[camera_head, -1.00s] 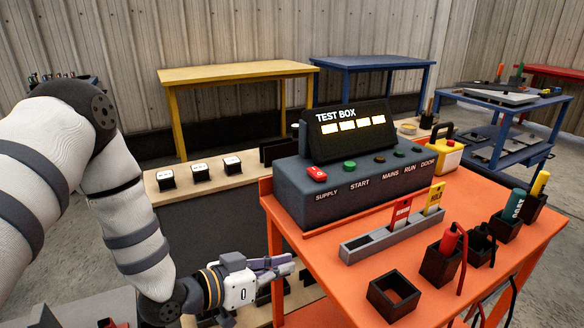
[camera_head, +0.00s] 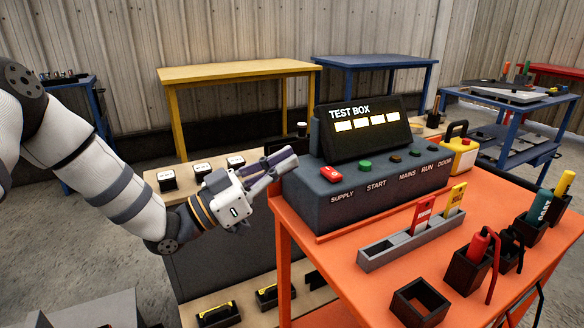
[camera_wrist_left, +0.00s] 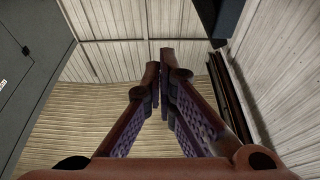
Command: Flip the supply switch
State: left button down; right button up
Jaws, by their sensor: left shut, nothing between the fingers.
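The test box (camera_head: 330,190) stands on the orange table, a dark grey console with a lit screen. Its red supply switch (camera_head: 331,174) is at the left end of the sloped panel, above the word SUPPLY. My left gripper (camera_head: 288,158) is shut and empty, just left of the box and a little above the switch's height. Its fingers point right, toward the box, apart from the switch. In the left wrist view the closed fingers (camera_wrist_left: 160,85) show against walls; the switch is not visible there. My right gripper is not in view.
A green START button (camera_head: 365,164) and darker buttons sit right of the switch. On the orange table (camera_head: 370,285) are a grey rack (camera_head: 410,243) with red and yellow tags, black holders with probes, and a yellow case (camera_head: 461,155). A wooden shelf (camera_head: 190,190) with black-and-white blocks lies behind my left arm.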

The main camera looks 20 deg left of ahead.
aim_at(317, 181)
pick_arm(q)
jog(key=x, duration=0.7)
jog(key=shift+w+d, duration=0.25)
notch_tip(317, 181, down, 3)
jog(key=shift+a+b, duration=0.1)
jog(key=shift+b, duration=0.3)
jog(key=shift+f, duration=0.5)
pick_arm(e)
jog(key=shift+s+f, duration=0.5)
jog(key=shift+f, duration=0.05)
